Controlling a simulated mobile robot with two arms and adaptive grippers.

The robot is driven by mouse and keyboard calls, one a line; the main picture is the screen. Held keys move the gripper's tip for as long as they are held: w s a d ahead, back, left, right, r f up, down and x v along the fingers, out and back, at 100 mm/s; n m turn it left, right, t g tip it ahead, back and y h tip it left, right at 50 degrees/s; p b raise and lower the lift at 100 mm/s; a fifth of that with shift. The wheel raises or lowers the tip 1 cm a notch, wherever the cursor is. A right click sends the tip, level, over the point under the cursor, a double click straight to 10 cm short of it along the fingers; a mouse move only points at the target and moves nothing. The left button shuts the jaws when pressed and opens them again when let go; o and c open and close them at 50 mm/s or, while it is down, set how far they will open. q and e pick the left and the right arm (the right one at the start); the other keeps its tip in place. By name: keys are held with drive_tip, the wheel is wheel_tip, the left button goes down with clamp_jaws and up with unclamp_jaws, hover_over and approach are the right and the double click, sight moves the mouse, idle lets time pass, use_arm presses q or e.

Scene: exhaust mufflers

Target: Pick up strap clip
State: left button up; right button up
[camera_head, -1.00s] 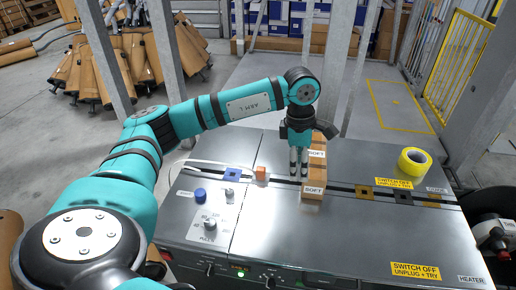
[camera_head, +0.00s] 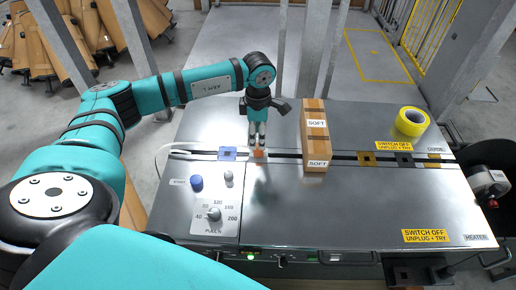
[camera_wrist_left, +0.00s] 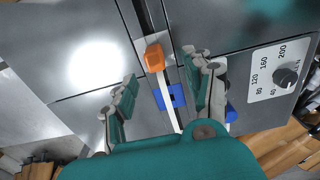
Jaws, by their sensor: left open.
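The strap clip looks like the small orange block (camera_head: 259,153) on the machine's dark slot, and it also shows in the left wrist view (camera_wrist_left: 154,57). My left gripper (camera_head: 258,141) points down right at the clip in the head view, its fingers partly in front of it. The clip shows beyond the fingertips, on the pale strap (camera_wrist_left: 165,82). Whether a finger touches the clip cannot be told. My right gripper is not in view.
A blue plate (camera_head: 227,153) lies left of the clip on the slot. A cardboard box (camera_head: 316,130) labelled SOFT stands close on the right. A yellow tape roll (camera_head: 410,121) sits at the right. Knobs (camera_head: 213,214) stand at front left. The front middle of the metal top (camera_head: 330,215) is clear.

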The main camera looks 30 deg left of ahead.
sight(258, 151)
use_arm(q)
wheel_tip(258, 151, down, 2)
drive_tip(key=shift+f, duration=0.1)
drive_tip(key=f, duration=0.4)
drive_tip(key=shift+w+a+f+p, duration=0.1)
drive_tip(key=shift+w+f+p, duration=0.1)
drive_tip(key=shift+w+p, duration=0.15)
drive_tip(key=shift+f, duration=0.3)
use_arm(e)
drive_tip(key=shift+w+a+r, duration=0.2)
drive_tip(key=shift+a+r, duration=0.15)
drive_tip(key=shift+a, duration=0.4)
use_arm(q)
clamp_jaws()
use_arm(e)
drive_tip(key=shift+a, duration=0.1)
use_arm(q)
drive_tip(key=shift+r, duration=0.1)
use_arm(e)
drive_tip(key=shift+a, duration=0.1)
